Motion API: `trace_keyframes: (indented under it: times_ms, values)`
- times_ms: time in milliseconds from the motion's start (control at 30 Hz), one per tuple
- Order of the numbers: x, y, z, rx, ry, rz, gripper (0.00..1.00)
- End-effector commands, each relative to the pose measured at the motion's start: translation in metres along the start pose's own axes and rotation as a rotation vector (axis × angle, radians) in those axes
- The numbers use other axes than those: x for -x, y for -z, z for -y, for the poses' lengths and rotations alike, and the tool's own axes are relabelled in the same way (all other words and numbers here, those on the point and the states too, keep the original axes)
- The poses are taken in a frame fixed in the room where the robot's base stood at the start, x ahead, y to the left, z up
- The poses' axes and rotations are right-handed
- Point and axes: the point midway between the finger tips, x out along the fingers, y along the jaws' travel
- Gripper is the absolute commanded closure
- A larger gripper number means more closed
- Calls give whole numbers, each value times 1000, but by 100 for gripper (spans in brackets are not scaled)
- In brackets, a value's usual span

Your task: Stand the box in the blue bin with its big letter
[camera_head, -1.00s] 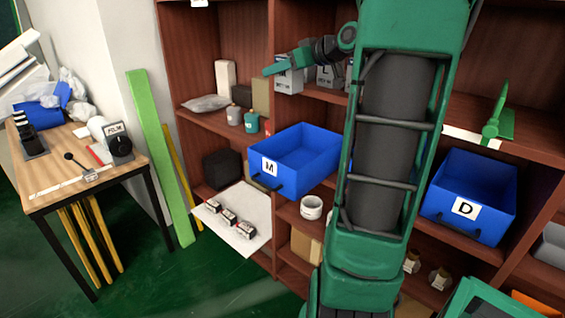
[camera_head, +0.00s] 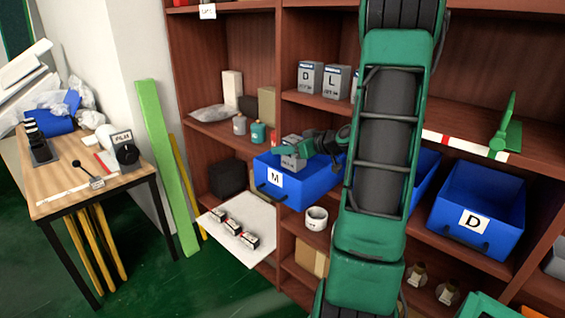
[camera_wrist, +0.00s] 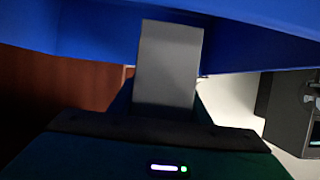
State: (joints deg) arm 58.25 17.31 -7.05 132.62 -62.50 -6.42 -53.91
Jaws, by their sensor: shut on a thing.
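My gripper (camera_head: 308,150) is shut on a small grey box (camera_head: 291,160) at the blue bin marked M (camera_head: 292,196). The box looks roughly upright at the bin's opening, its lower part near or behind the front wall; I cannot tell whether it touches the floor. Its letter is not legible now. In the wrist view the box (camera_wrist: 168,65) shows a plain grey face between the jaws, with the blue bin (camera_wrist: 90,35) beyond. Another blue bin marked D (camera_head: 485,202) stands at the right.
Grey boxes marked D (camera_head: 310,78) and L (camera_head: 337,82) stand on the shelf above, with a third partly hidden by my arm. A white cup (camera_head: 316,218) stands below bin M. A white sheet (camera_head: 240,250) holds several small boxes.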

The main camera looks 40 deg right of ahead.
Motion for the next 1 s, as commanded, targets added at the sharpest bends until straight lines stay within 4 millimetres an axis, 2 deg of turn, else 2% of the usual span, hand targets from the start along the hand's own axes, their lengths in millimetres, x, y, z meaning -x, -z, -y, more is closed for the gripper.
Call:
trace_keyframes:
  times_ms: [267, 500, 1000]
  values:
    - [-7, -17, 0, 0, 1, -1, 85]
    - [-18, -43, 0, -2, 2, 0, 85]
    - [-22, -49, 1, 2, 1, -2, 85]
